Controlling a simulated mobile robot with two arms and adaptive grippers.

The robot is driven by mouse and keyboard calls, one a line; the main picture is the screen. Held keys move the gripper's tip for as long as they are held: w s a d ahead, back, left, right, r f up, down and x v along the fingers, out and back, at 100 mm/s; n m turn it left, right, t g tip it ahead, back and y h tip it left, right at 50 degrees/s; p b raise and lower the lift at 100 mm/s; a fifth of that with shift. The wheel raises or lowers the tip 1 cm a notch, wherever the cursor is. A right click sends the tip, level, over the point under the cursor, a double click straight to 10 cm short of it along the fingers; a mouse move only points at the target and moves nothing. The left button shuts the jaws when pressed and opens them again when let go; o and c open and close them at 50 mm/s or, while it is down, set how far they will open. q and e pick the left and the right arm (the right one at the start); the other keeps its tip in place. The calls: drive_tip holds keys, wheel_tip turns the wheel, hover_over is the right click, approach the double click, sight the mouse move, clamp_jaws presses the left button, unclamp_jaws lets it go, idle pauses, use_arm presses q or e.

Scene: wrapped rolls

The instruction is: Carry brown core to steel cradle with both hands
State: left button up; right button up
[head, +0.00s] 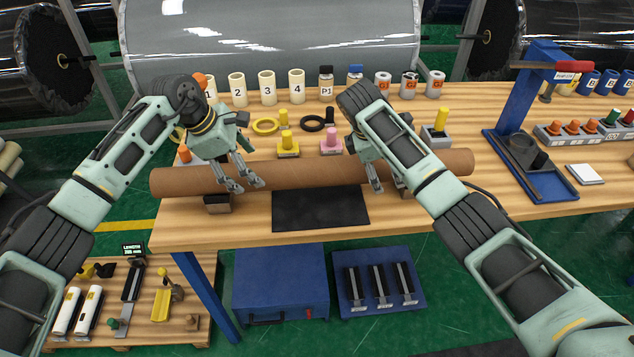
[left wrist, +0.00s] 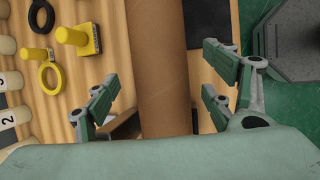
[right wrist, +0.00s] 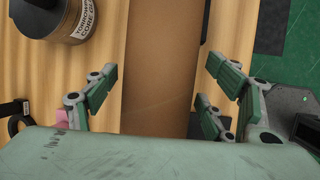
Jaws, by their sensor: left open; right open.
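The brown core (head: 310,175) is a long cardboard tube lying left to right along the front of the wooden table. A dark block (head: 217,203) sits under its left part. My left gripper (head: 238,184) is open at the left half of the core; in the left wrist view the core (left wrist: 160,70) runs between its spread fingers (left wrist: 165,100). My right gripper (head: 386,183) is open at the right half; in the right wrist view the core (right wrist: 160,70) passes between its fingers (right wrist: 160,90). I cannot make out a steel cradle for certain.
A black mat (head: 320,208) lies in front of the core. Yellow and pink knobbed pieces (head: 331,141) and numbered white rolls (head: 267,84) stand behind it. A blue press stand (head: 535,110) is at the right. A large grey wrapped roll (head: 270,40) lies beyond the table.

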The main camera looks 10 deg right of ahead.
use_arm(q)
drive_tip(key=v, duration=0.6)
drive_tip(key=shift+a+r, duration=0.15)
drive_tip(key=shift+r, duration=0.15)
use_arm(e)
drive_tip(key=shift+a+r, duration=0.1)
drive_tip(key=shift+r, duration=0.15)
use_arm(q)
drive_tip(key=shift+s+a, duration=0.1)
use_arm(e)
drive_tip(key=v, duration=1)
drive_tip(key=shift+w+a+r, duration=0.1)
drive_tip(key=shift+w+r, duration=0.05)
drive_tip(key=shift+r, duration=0.15)
drive_tip(key=shift+a+r, duration=0.1)
drive_tip(key=shift+r, duration=0.3)
drive_tip(key=shift+s, duration=0.2)
drive_tip(key=shift+s+a, duration=0.1)
